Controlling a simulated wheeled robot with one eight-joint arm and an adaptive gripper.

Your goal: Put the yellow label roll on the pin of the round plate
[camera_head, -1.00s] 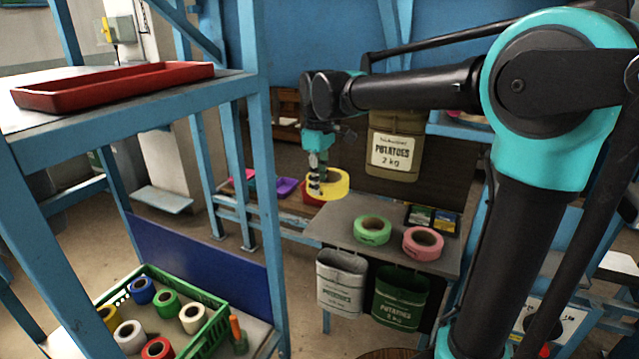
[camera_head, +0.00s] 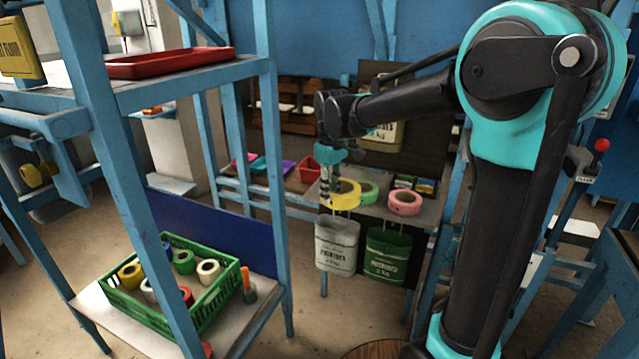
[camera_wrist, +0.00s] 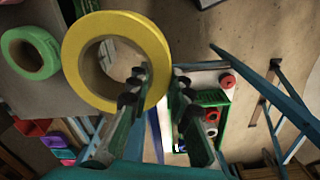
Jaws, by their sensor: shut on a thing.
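The yellow label roll (camera_head: 348,200) hangs in my gripper (camera_head: 326,190), in front of the small table's left edge. In the wrist view the same roll (camera_wrist: 82,72) shows its open hole, and my gripper (camera_wrist: 158,88) is shut on its ring wall, one finger inside the hole and one outside. A brown round surface (camera_head: 375,351) is cut off at the bottom edge of the head view. I see no pin on it and cannot tell whether it is the round plate.
A green roll (camera_head: 368,192) and a pink roll (camera_head: 405,203) lie on the small table, with sacks (camera_head: 337,246) hanging below its front. A green crate (camera_head: 215,317) of rolls stands on the lower left shelf, beside an orange-topped object (camera_head: 247,285). Blue posts (camera_head: 275,200) stand between.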

